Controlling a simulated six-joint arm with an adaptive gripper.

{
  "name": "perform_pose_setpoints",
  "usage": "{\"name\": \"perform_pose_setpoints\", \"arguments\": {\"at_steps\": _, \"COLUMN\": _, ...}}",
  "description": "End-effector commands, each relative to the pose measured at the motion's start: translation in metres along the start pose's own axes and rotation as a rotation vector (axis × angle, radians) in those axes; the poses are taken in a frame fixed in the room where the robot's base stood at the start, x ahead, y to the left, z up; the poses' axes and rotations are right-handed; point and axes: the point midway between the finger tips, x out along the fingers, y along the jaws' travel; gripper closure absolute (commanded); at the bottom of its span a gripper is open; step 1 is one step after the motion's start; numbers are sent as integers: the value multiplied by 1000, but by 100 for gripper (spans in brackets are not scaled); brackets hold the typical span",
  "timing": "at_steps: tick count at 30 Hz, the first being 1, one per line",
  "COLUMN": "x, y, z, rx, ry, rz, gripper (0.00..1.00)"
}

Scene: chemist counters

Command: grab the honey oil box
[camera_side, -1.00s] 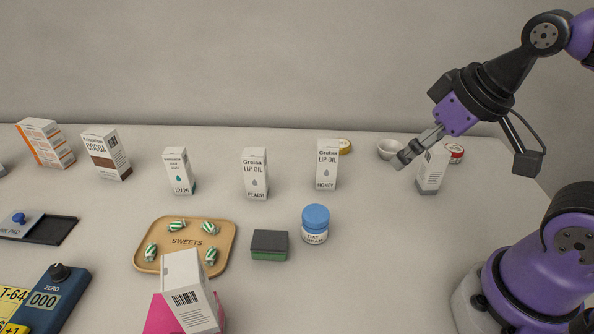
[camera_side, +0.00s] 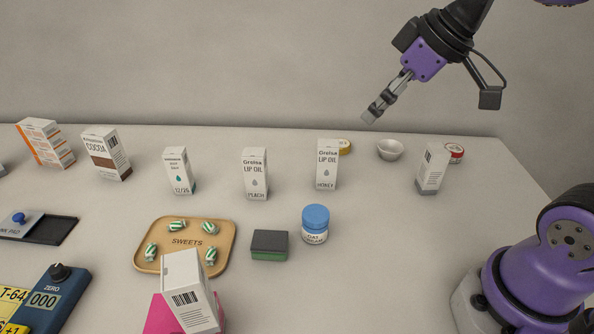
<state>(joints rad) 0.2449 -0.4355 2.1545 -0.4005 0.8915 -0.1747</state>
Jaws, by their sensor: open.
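The honey lip oil box (camera_side: 327,165) is a small white carton marked "Grolsa LIP OIL HONEY" with a grey drop on it. It stands upright on the counter, right of centre. My gripper (camera_side: 372,112) is open and empty in the air, up and to the right of the box in the picture, pointing down and left. It does not touch the box. A similar peach lip oil box (camera_side: 255,175) stands upright to the left.
A yellow-lidded tin (camera_side: 345,147) sits close behind the honey box. A white bowl (camera_side: 390,150), a white-grey box (camera_side: 432,168) and a red tin (camera_side: 455,153) are to the right. A blue-lidded jar (camera_side: 315,224) stands in front. The counter right of the jar is clear.

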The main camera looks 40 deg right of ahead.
Motion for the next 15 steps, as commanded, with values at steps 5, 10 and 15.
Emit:
{"name": "perform_pose_setpoints", "arguments": {"at_steps": 5, "x": 32, "y": 26, "z": -32, "rx": -160, "ry": 128, "rz": -161, "gripper": 22}}
{"name": "perform_pose_setpoints", "arguments": {"at_steps": 10, "x": 44, "y": 51, "z": -48, "rx": -250, "ry": 328, "rz": -295, "gripper": 22}}
{"name": "perform_pose_setpoints", "arguments": {"at_steps": 15, "x": 38, "y": 77, "z": -52, "rx": -283, "ry": 551, "rz": -375, "gripper": 22}}
